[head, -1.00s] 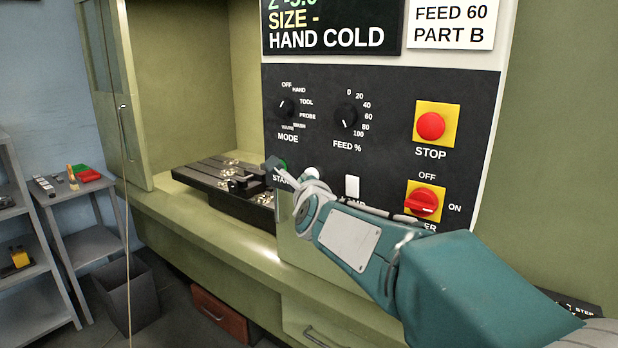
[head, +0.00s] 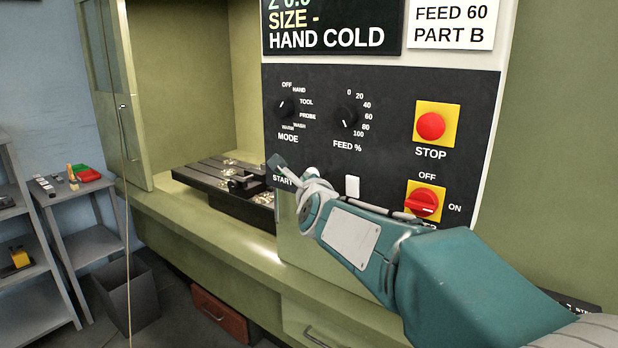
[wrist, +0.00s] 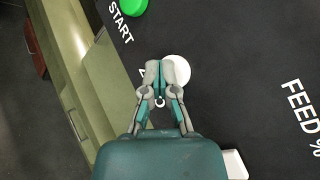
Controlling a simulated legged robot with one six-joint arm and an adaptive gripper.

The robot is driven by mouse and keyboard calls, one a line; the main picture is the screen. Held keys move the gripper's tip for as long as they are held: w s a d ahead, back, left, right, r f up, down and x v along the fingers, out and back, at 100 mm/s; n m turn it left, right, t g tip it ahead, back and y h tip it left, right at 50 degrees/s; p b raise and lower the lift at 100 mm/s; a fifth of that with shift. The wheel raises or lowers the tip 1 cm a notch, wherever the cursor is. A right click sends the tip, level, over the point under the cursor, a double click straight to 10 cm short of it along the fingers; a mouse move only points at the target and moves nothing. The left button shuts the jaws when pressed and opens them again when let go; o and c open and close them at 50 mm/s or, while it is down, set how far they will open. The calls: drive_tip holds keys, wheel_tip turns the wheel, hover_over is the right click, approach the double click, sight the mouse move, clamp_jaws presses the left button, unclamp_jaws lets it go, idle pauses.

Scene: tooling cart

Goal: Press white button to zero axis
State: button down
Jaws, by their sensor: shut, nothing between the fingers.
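The white round button (wrist: 178,70) shows in the wrist view on the black panel, right beside and partly behind my fingertips. The display (head: 330,28) above the panel shows a Z line cut by the frame's top edge, seemingly reading 0.0, over "SIZE -" and "HAND COLD".
The green START button (wrist: 133,7) lies near my fingers. A white rectangular switch (head: 352,186), the red STOP button (head: 430,126) and the red rotary switch (head: 422,203) are to the right. MODE (head: 287,107) and FEED (head: 346,116) knobs sit above. The slotted table (head: 212,172) is left.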

drive_tip(key=shift+w+d, duration=0.1)
drive_tip(key=shift+d, duration=0.15)
idle(0.7)
drive_tip(key=shift+a, duration=0.1)
drive_tip(key=shift+s+a, duration=0.3)
drive_tip(key=shift+s, duration=0.35)
drive_tip(key=shift+a+f, duration=0.1)
drive_tip(key=shift+a, duration=0.05)
drive_tip(key=s+a, duration=0.1)
drive_tip(key=s, duration=0.1)
drive_tip(key=s+a, duration=0.2)
drive_tip(key=shift+a, duration=0.1)
idle(0.6)
